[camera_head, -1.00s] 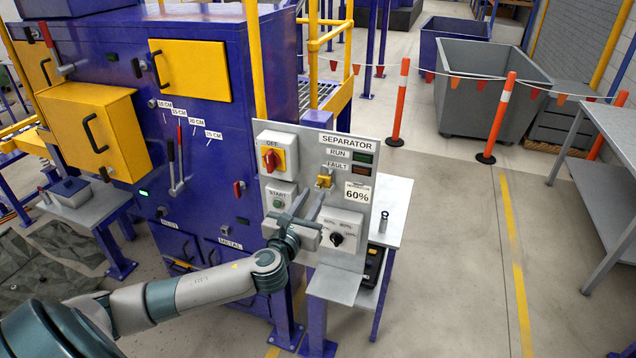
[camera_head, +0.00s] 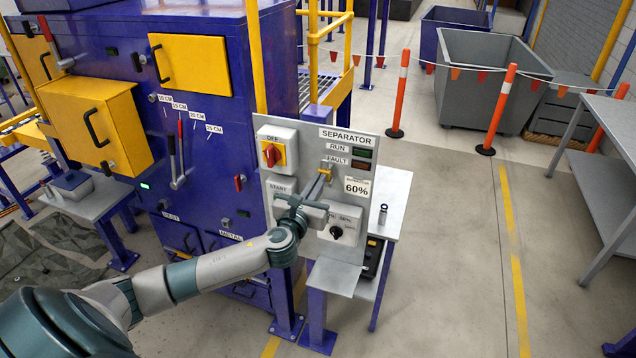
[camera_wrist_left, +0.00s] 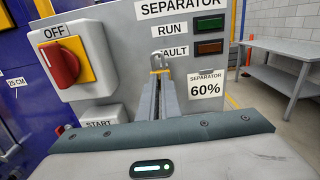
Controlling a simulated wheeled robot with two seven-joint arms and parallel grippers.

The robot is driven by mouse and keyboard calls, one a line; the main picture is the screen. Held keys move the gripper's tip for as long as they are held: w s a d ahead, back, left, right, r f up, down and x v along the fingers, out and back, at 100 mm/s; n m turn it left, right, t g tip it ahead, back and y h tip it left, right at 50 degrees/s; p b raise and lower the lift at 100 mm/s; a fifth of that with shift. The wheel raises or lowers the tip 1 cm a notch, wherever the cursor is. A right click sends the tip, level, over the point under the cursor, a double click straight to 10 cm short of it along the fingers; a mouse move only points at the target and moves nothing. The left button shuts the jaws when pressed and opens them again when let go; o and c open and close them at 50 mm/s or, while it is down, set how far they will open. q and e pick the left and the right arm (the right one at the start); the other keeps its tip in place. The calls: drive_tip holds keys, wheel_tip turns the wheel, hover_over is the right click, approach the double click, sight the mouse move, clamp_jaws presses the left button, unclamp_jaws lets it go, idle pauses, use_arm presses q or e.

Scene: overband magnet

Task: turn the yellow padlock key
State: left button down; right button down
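The yellow padlock key (camera_head: 326,170) sits on the front of the grey separator panel, left of the 60% label. In the left wrist view the yellow key (camera_wrist_left: 160,70) shows just past my fingertips, under a grey metal loop; its lower part is hidden by the fingers. My left gripper (camera_head: 322,180) reaches the panel from below, its fingers pointing at the key. In the left wrist view the left gripper (camera_wrist_left: 161,80) has its fingers close together, with their tips at the key, and looks shut on it. My right gripper is in neither view.
The red OFF switch (camera_head: 271,155) is up and left of the key. The START box (camera_head: 283,187) and black selector knob (camera_head: 336,232) are close to my gripper. RUN and FAULT lamps are at upper right. A side table (camera_head: 396,200) stands right of the panel.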

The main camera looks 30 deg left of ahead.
use_arm(q)
drive_tip(key=shift+n, duration=0.3)
drive_tip(key=shift+a+f+n+b, duration=0.15)
drive_tip(key=shift+n+b, duration=0.6)
drive_tip(key=shift+n, duration=2.5)
drive_tip(key=shift+a+n+b, duration=0.1)
drive_tip(key=shift+n+b, duration=0.65)
drive_tip(key=shift+n, duration=2.5)
drive_tip(key=c, duration=2)
unclamp_jaws()
drive_tip(key=shift+s, duration=0.15)
